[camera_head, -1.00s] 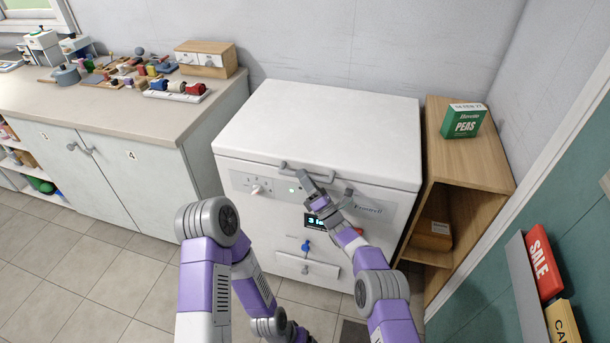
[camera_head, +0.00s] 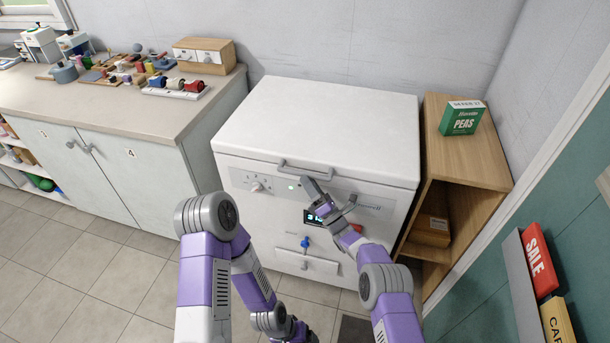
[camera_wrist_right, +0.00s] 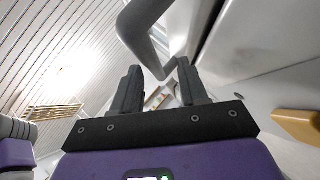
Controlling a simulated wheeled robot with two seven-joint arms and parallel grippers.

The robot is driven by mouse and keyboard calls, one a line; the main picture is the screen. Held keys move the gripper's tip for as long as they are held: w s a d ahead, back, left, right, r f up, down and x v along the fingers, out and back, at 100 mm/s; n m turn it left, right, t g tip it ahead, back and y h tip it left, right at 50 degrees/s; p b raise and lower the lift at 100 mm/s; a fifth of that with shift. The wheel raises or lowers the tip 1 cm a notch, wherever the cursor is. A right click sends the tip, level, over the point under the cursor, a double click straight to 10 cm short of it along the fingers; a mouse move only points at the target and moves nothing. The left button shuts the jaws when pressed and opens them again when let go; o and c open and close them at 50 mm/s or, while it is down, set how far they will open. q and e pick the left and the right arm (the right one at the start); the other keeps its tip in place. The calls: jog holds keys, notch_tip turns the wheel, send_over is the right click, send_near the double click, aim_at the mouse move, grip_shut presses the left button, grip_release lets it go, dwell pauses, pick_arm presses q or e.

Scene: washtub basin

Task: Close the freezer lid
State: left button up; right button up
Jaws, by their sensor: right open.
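The white freezer lid (camera_head: 325,125) lies flat on the freezer body (camera_head: 265,212) in the head view, with no clear gap showing at its front edge. A grey bar handle (camera_head: 305,168) is on the lid's front. My right gripper (camera_head: 328,189) is open and empty just in front of and below the handle. In the right wrist view the grey handle (camera_wrist_right: 143,35) looms close beyond the two spread fingers (camera_wrist_right: 158,82); I cannot tell whether they touch it. My left arm is folded at the bottom of the head view, its gripper out of sight.
A wooden shelf unit (camera_head: 468,155) with a green peas box (camera_head: 463,118) on top stands close to the freezer's right. A counter (camera_head: 110,105) with small items is on the left. Tiled floor is clear in front of the counter.

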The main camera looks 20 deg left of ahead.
jog(key=p+v, duration=0.1)
jog(key=v, duration=0.3)
jog(key=shift+s+d+f, duration=0.2)
jog(key=shift+d, duration=0.05)
jog(key=w+d+f+m+t+h+p, duration=0.1)
jog(key=w+d+f+m+t+h, duration=0.15)
jog(key=d+f+m+h, duration=1)
jog(key=s+d+f+m+g+h, duration=0.35)
jog(key=s+d+m, duration=0.3)
jog(key=m, duration=0.55)
jog(key=s+d+m+g+p, duration=0.1)
jog(key=s+m+g, duration=0.5)
jog(key=s, duration=1)
jog(key=s+d+f+m+g+p, duration=0.1)
jog(key=s+d+m+g, duration=0.3)
jog(key=s+m, duration=0.5)
jog(key=s+g, duration=0.1)
jog(key=s, duration=0.6)
jog(key=shift+s+g, duration=0.2)
jog(key=shift+g, duration=0.2)
